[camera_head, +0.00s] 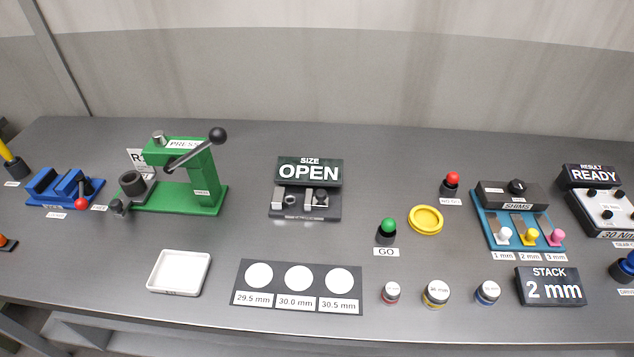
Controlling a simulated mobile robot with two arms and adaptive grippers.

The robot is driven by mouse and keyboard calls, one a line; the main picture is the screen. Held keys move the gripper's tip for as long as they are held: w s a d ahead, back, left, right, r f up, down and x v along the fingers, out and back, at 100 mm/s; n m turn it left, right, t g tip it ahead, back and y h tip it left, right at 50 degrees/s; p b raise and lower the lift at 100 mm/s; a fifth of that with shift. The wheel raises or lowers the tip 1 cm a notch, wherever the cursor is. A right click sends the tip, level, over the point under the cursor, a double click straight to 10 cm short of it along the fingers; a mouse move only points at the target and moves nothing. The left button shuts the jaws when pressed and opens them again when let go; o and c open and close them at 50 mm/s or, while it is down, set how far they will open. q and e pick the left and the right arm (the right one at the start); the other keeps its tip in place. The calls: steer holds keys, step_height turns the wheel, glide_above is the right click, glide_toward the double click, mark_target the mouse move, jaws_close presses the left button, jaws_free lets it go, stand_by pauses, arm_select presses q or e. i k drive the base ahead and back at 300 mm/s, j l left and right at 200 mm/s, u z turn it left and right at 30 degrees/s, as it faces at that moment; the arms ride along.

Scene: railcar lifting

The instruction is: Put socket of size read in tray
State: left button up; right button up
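Three small metallic cylinders, likely the sockets, stand upright in a row at the front of the bench: a red-banded one (391,293), a yellow-banded one (437,295) and a blue-banded one (487,293). Their top print is too small to read. An empty white tray (179,289) lies front left. A dark mat (246,273) has three white circles labelled 29.5, 30.0 and 30.5 mm, with nothing on them. The size display (309,171) reads OPEN above a gauge (305,204). Neither of my grippers is in view.
A green press (205,190) with a black-knobbed lever and a blue vise (62,188) stand left. A green GO button (387,230), yellow ring (426,220), red button (452,183), shim station (510,210), STACK display (551,288) reading 2 mm and RESULT display (592,176) reading READY stand right.

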mark_target(487, 292)
steer(key=z, duration=1.25)
